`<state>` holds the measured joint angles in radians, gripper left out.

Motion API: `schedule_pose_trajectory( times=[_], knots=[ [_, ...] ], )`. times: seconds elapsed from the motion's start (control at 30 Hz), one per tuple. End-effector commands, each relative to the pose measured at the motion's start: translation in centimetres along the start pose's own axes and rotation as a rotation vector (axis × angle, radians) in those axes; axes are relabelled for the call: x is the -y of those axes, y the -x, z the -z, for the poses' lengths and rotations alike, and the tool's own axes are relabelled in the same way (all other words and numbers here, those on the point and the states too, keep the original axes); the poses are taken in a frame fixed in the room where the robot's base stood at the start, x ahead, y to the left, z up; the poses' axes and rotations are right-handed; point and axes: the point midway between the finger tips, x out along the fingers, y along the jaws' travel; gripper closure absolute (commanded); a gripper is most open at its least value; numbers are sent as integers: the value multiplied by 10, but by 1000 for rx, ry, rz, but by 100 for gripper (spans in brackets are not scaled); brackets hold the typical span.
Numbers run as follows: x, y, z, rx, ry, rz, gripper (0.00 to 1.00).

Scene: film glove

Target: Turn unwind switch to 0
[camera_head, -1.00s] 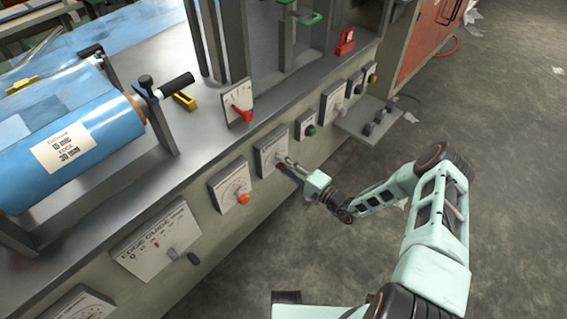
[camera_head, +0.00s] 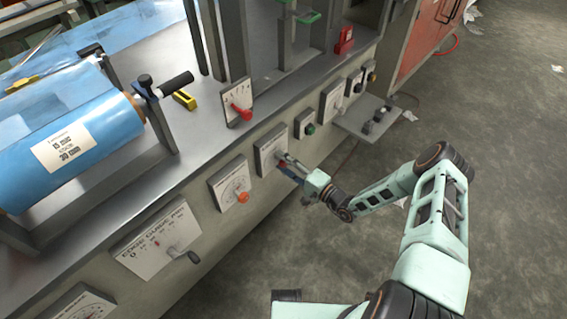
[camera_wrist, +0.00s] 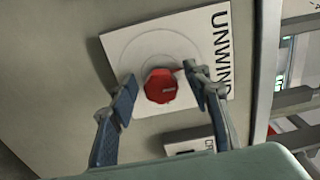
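The unwind switch is a red faceted knob (camera_wrist: 160,86) on a white plate (camera_wrist: 135,48) marked "UNWIND" in the wrist view. A small light mark shows on the knob's face. No 0 mark is readable on the plate. My gripper (camera_wrist: 160,92) is open, with one blue-padded finger on each side of the knob. Gaps show between the knob and both fingers. In the head view, my gripper (camera_head: 289,171) is at the lower right of the switch plate (camera_head: 268,146) and partly hides the knob.
On the machine's front, a dial plate with an orange knob (camera_head: 243,197) is to the left of my gripper. A box with a green button (camera_head: 310,129) is to its right. A red lever (camera_head: 242,114) stands above. The floor (camera_head: 490,190) to the right is open.

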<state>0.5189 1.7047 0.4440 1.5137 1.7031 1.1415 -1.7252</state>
Motion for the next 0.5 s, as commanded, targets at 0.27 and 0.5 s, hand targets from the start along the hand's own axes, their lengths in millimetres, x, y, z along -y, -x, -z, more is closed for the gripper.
schedule_pose_trajectory(
  times=[0.27,0.5],
  knots=[
    [0,5,0,1,-1,0,56],
    [0,47,1,-4,-1,0,56]
  ],
)
